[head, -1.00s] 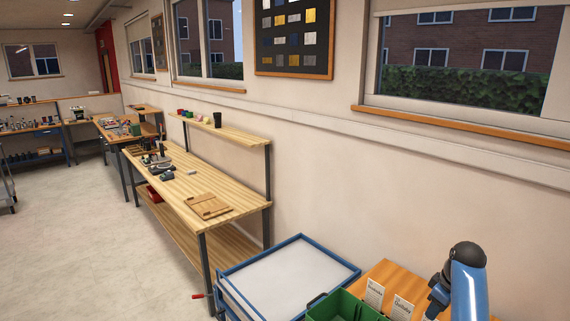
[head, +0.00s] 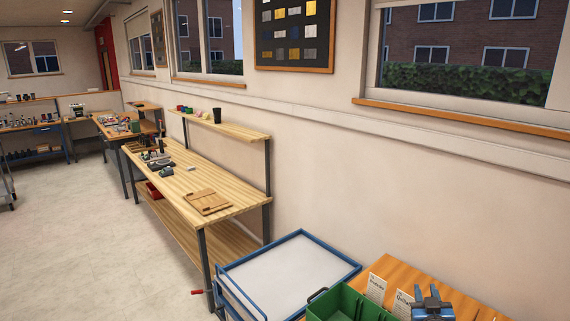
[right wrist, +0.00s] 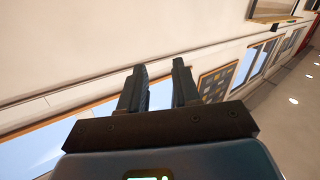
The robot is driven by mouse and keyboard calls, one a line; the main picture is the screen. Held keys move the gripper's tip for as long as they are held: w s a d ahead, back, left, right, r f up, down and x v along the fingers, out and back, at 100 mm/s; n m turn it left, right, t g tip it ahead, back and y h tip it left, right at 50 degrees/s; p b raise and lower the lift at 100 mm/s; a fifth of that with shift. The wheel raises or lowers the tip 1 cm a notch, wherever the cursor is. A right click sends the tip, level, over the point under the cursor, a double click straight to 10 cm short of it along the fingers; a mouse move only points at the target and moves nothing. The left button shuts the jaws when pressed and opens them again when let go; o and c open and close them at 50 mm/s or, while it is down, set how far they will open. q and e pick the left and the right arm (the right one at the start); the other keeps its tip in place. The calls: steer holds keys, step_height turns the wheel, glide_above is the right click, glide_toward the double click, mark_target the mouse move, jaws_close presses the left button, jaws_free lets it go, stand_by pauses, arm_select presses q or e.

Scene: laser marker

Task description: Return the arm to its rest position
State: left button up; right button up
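My right gripper (head: 428,298) shows at the bottom right of the head view, in front of the wooden table (head: 446,288) with the green bin and cards. In the right wrist view the gripper (right wrist: 160,72) has its two dark fingers apart, with nothing between them. Behind the fingers are only the wall, windows and a framed board, tilted in that view. My left gripper is not in view.
A green bin (head: 338,303) and printed cards (head: 376,287) stand beside my right gripper. A blue-framed cart (head: 290,265) is left of them. A wooden workbench (head: 190,180) runs along the wall. The floor (head: 80,230) on the left is clear.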

steer(key=s+a+f+y+b, duration=0.1)
steer(key=s+a+f, duration=0.3)
steer(key=s, duration=0.8)
steer(key=s+a+f+t+y+b, duration=0.1)
steer(key=s+a+f+b, duration=0.2)
steer(key=s, duration=0.9)
steer(key=s+a+f+y+b, duration=0.1)
steer(key=s+a+f, duration=0.5)
steer(key=s, duration=0.6)
steer(key=shift+s+a+y+b, duration=0.25)
steer(key=shift+a+y+b, duration=0.15)
steer(key=shift+a+b, duration=0.6)
steer(key=shift+a+f, duration=0.1)
steer(key=shift+a, duration=0.05)
